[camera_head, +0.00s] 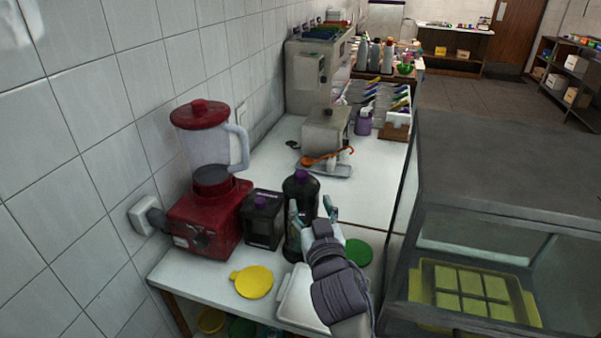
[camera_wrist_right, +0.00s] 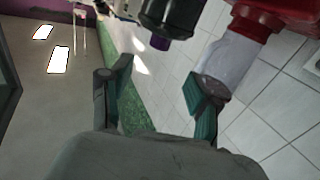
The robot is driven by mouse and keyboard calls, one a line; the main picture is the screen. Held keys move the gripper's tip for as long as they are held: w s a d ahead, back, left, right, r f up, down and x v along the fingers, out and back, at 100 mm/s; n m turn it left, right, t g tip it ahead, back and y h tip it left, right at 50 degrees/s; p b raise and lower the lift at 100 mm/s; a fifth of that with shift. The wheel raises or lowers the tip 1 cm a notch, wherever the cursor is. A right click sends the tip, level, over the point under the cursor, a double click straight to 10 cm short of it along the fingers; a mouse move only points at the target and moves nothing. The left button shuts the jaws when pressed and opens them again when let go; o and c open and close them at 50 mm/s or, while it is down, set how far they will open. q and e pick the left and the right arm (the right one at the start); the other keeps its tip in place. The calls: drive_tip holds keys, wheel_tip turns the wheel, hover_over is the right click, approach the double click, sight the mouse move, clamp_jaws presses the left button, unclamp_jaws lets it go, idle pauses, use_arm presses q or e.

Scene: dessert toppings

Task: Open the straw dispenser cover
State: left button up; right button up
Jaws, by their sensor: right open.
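I cannot tell for certain which thing is the straw dispenser. A grey box-shaped unit (camera_head: 325,132) with a knob on top stands mid-counter by the wall. A white lidded container (camera_head: 298,300) sits at the counter's near edge, partly hidden by my right arm. My right gripper (camera_head: 313,208) is above the near counter, fingers apart and empty, overlapping a dark bottle with a purple cap (camera_head: 299,188) in the picture. The right wrist view also shows the gripper (camera_wrist_right: 158,88) open with nothing between its fingers. My left gripper is not in view.
A red blender (camera_head: 205,215) and a dark square bottle (camera_head: 263,222) stand left of the gripper. A yellow lid (camera_head: 254,281) and a green lid (camera_head: 358,252) lie nearby. A glass case (camera_head: 500,180) borders the right. Bare counter (camera_head: 365,185) lies beyond the gripper.

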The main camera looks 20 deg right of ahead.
sight(302, 178)
drive_tip(key=w+p, duration=0.1)
drive_tip(key=w, duration=0.2)
drive_tip(key=w+d, duration=0.1)
drive_tip(key=w, duration=0.3)
drive_tip(key=w+p, duration=0.1)
drive_tip(key=w, duration=0.3)
drive_tip(key=shift+w+d+p, duration=0.1)
drive_tip(key=shift+d+p, duration=0.1)
drive_tip(key=shift+p, duration=0.15)
drive_tip(key=shift+w+d+f, duration=0.1)
drive_tip(key=shift+w, duration=0.65)
clamp_jaws()
